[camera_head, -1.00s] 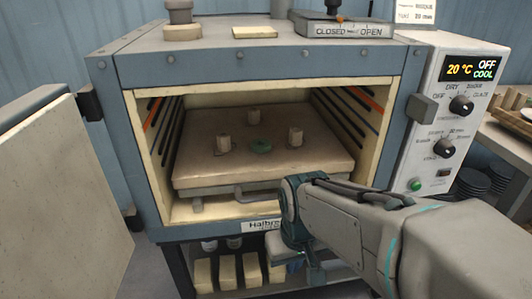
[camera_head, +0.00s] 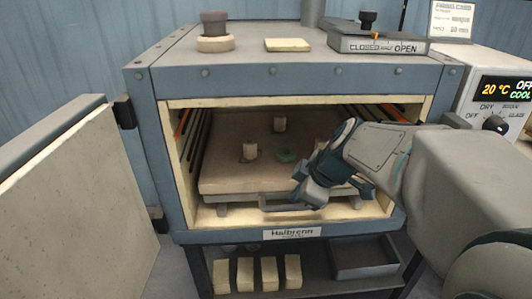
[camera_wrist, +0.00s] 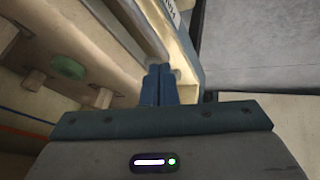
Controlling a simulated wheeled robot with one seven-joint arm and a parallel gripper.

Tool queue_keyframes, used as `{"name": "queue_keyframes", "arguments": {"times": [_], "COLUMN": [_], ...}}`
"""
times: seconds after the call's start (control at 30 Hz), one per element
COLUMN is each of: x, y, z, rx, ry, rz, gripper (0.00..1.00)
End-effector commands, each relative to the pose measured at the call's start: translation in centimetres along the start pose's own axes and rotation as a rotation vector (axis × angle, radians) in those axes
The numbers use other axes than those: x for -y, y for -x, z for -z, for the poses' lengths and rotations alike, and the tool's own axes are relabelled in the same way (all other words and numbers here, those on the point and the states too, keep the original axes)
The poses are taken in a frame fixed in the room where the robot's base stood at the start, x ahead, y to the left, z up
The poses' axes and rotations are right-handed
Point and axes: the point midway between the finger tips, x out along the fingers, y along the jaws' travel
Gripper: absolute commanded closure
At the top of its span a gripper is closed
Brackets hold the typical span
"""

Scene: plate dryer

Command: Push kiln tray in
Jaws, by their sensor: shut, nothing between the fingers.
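The kiln tray (camera_head: 225,180) is a flat tan slab inside the open kiln, with small posts and a green ring (camera_head: 286,155) on top. A grey bar handle (camera_head: 277,204) runs along its front edge, near the kiln mouth. My gripper (camera_head: 297,197) is at the front of the tray, right by the right part of the handle, and hides the tray's right front. In the wrist view my gripper's fingers (camera_wrist: 159,84) are closed together with nothing between them, pointing at the tray's front edge. Whether they touch the handle I cannot tell.
The kiln (camera_head: 300,75) has its thick door (camera_head: 75,185) swung open at the left. The control panel (camera_head: 497,100) reads 20 °C, OFF and COOL. Under the kiln, a shelf holds several cream blocks (camera_head: 268,274) and a grey bin (camera_head: 365,258). The kiln's side walls bound the opening.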

Motion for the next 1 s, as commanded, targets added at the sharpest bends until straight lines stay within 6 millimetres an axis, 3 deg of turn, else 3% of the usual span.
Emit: {"name": "queue_keyframes", "arguments": {"times": [0.13, 0.37, 0.8, 1.0], "x": [-2.0, -3.0, -3.2, -3.4], "y": [0.6, 0.3, -7.1, -8.8], "z": [1.2, 1.8, 2.3, 2.5], "rx": [-0.046, -0.069, -0.070, -0.068], "ry": [0.144, 0.232, 0.231, 0.233], "rz": [-0.039, -0.063, -0.059, -0.062], "gripper": [1.00, 1.00, 1.00, 1.00]}}
